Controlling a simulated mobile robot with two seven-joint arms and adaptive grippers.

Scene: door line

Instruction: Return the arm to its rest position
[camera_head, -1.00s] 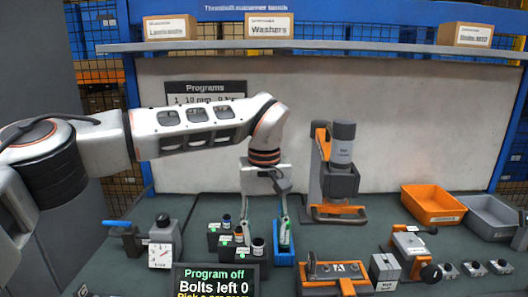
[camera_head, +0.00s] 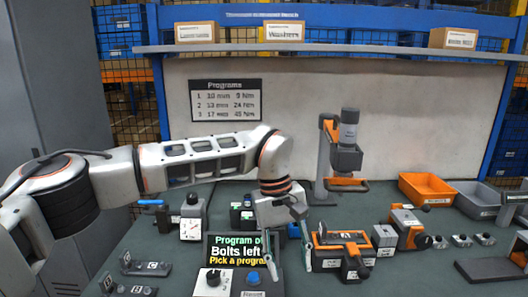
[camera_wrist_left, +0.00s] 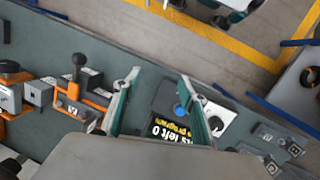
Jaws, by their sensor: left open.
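My left arm (camera_head: 200,162) comes in from the left and stretches across the bench at about mid height. Its left gripper (camera_head: 290,262) hangs at the arm's end, pointing down, with its two fingers spread and nothing between them. It hangs between the program display (camera_head: 225,249) and an orange fixture (camera_head: 340,238). In the left wrist view the open fingers (camera_wrist_left: 158,80) show from above, with the display (camera_wrist_left: 172,128) and a blue button (camera_wrist_left: 179,109) behind them. My right gripper is not in view.
The bench top (camera_head: 395,275) carries a press-like tool stand (camera_head: 346,160), an orange bin (camera_head: 428,188), a grey bin (camera_head: 474,200) and a dial gauge (camera_head: 191,218). A control box with a knob (camera_head: 213,277) stands at the front. A shelf (camera_head: 350,48) with cardboard boxes runs above.

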